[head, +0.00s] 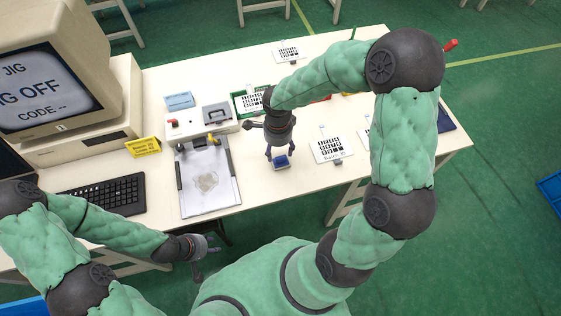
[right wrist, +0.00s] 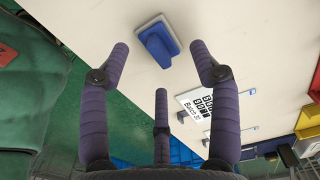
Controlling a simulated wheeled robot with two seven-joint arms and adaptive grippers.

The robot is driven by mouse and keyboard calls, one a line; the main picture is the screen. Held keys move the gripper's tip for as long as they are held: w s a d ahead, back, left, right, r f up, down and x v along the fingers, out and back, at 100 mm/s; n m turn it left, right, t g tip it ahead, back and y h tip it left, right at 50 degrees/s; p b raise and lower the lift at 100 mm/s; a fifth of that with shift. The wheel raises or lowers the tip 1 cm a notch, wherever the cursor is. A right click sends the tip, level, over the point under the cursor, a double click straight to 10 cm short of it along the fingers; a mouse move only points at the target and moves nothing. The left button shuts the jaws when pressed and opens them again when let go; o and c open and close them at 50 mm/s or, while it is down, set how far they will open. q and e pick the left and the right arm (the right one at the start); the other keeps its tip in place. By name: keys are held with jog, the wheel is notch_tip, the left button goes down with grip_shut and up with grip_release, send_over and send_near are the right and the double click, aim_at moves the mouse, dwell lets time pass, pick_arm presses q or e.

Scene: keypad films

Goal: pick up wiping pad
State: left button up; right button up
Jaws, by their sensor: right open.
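The wiping pad (head: 281,162) is a small block with a blue top and pale base, lying on the cream table right of the jig. In the right wrist view the pad (right wrist: 157,43) lies between and slightly beyond the fingertips, with clear space on both sides. My right gripper (head: 279,152) points down at the pad, open and empty; its spread fingers also show in the right wrist view (right wrist: 159,50). I cannot tell the exact height of the fingertips above the table. My left gripper (head: 208,256) is open and empty, low in front of the table's near edge.
Left of the pad is a jig (head: 207,180) with a clear plate holding a pale film. A monitor (head: 50,75), keyboard (head: 105,194) and yellow sign (head: 143,147) fill the left. Table around the pad is bare.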

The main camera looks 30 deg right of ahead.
aim_at(280, 157)
jog(key=f, duration=0.1)
jog(key=f+b, duration=0.1)
jog(key=f, duration=0.1)
jog(key=f+b, duration=0.1)
jog(key=f, duration=0.1)
jog(key=shift+s+d+f, duration=0.1)
jog(key=shift+s, duration=0.25)
grip_shut()
